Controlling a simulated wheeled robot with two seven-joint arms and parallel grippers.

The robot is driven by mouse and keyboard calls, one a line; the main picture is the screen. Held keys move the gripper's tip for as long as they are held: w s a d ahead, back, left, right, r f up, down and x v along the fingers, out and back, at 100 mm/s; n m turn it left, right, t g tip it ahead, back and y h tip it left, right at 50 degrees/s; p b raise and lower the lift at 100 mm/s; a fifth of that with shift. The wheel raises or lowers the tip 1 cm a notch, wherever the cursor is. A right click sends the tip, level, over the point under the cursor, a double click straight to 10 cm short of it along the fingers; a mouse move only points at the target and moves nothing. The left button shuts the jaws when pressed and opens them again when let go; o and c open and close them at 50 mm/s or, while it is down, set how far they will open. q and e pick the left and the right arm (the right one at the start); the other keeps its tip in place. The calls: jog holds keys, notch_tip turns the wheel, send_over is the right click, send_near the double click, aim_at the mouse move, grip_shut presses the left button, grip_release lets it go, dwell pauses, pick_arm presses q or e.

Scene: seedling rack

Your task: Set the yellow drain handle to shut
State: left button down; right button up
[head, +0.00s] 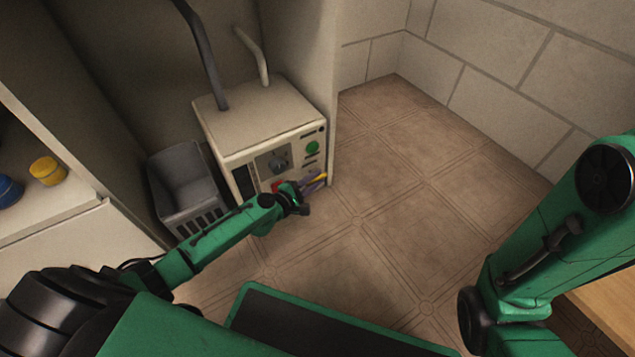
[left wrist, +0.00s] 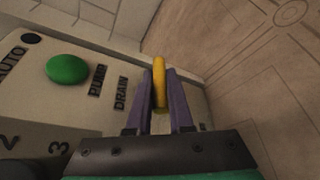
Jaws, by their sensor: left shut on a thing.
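The yellow drain handle (head: 320,177) is at the lower right of the front of a cream pump box (head: 258,153). My left gripper (head: 313,181) reaches it from the left and is shut on it. In the left wrist view the handle (left wrist: 160,80) stands between the two purple fingers (left wrist: 160,97), beside the label DRAIN. The fingers hide part of the handle and its pivot. Of my right arm only the green links show at the right; its gripper is out of view.
The box front also has a green button (head: 312,148), a dial (head: 278,162) and a red part (head: 277,186) partly behind my arm. A grey bin (head: 183,178) stands left of the box. Yellow and blue jars (head: 47,171) sit on a shelf. Tiled floor to the right is clear.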

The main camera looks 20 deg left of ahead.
pick_arm(q)
jog(key=c, duration=0.8)
grip_release()
jog(key=shift+w+a, duration=0.1)
jog(key=shift+a, duration=0.2)
jog(key=shift+d, duration=0.1)
jog(key=shift+s+r, duration=0.1)
jog(key=shift+s, duration=0.2)
jog(key=v, duration=1.4)
jog(key=shift+b, duration=0.45)
